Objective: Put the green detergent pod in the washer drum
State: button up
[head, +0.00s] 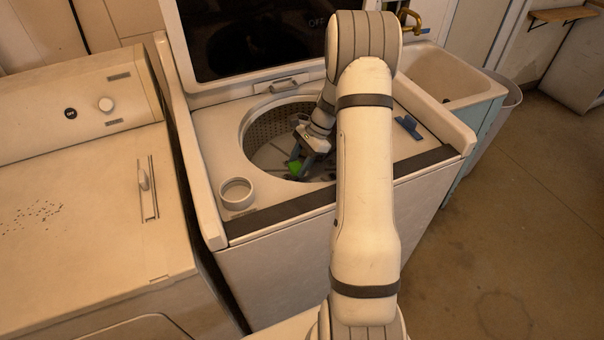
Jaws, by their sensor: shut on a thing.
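The green detergent pod (295,168) is held between the fingers of my gripper (299,164). The gripper is shut on it and reaches down over the open washer drum (264,130). The pod appears in or just above the drum opening, towards its front; its exact height is hard to tell. The drum has a perforated metal wall and its lid (250,35) stands raised behind it. My arm covers the right side of the opening.
A round white cup or dispenser ring (237,193) sits on the washer top at front left. A blue object (408,126) lies on the right of the top. A utility sink (450,80) with a brass tap stands at the right. A dryer-like machine (75,190) is at the left.

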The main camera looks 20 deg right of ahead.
aim_at(301, 182)
jog(key=shift+s+d+f, duration=0.1)
jog(key=shift+d+f, duration=0.05)
jog(key=shift+f, duration=2.5)
jog(key=shift+f, duration=0.1)
jog(key=o, duration=1)
